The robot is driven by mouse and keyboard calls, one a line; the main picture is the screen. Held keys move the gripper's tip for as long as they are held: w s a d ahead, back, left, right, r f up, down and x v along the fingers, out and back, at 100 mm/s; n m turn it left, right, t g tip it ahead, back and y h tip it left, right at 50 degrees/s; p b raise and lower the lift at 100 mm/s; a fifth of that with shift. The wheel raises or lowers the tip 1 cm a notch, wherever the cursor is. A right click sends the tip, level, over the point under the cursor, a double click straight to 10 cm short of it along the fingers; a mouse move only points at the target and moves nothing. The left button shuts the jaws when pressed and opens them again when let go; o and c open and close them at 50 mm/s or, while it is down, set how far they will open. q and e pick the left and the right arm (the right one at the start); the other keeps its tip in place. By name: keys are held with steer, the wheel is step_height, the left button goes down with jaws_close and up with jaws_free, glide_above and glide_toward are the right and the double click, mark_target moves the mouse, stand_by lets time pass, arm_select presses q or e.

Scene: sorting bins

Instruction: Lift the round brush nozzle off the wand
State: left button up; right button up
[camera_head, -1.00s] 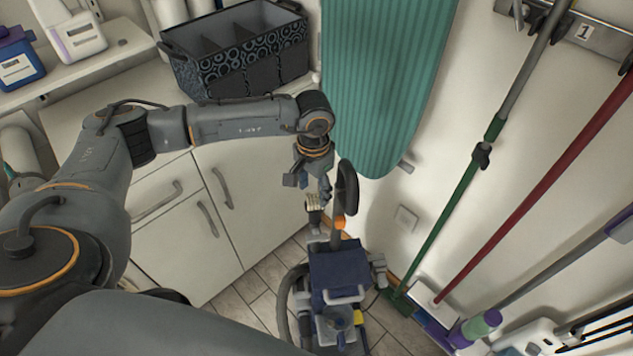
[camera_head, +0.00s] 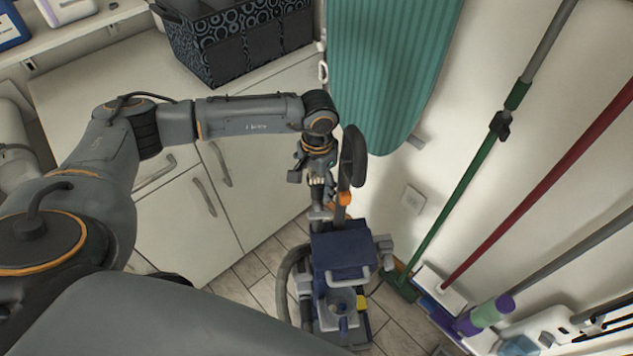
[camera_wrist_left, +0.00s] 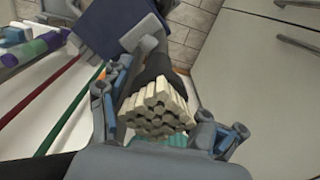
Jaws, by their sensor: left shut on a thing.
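The round brush nozzle (camera_wrist_left: 157,106) shows in the left wrist view as a bundle of cream bristles with a dark body behind it. My left gripper (camera_wrist_left: 158,112) has a finger on each side of the nozzle and is shut on it. In the head view the left gripper (camera_head: 318,186) points down over the vacuum cleaner (camera_head: 341,252), and the nozzle is mostly hidden by it. A grey tube, seemingly the wand (camera_wrist_left: 143,32), lies behind the nozzle in the wrist view. I cannot tell whether nozzle and wand still touch. My right gripper is not in view.
A black curved handle (camera_head: 353,157) stands close right of the gripper. A teal ironing board (camera_head: 385,75) hangs behind it. White cabinets (camera_head: 195,215) are at left, with a patterned organizer (camera_head: 240,45) on top. Green (camera_head: 450,205) and red (camera_head: 540,185) poles lean at right.

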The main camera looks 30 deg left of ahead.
arm_select(q)
steer(key=shift+s+d+b, duration=0.2)
steer(key=shift+d+b, duration=0.1)
steer(key=shift+b, duration=0.15)
stand_by(1.0)
stand_by(0.4)
steer(key=c, duration=0.9)
steer(key=shift+s+r, duration=0.1)
steer(key=shift+r, duration=0.1)
jaws_close()
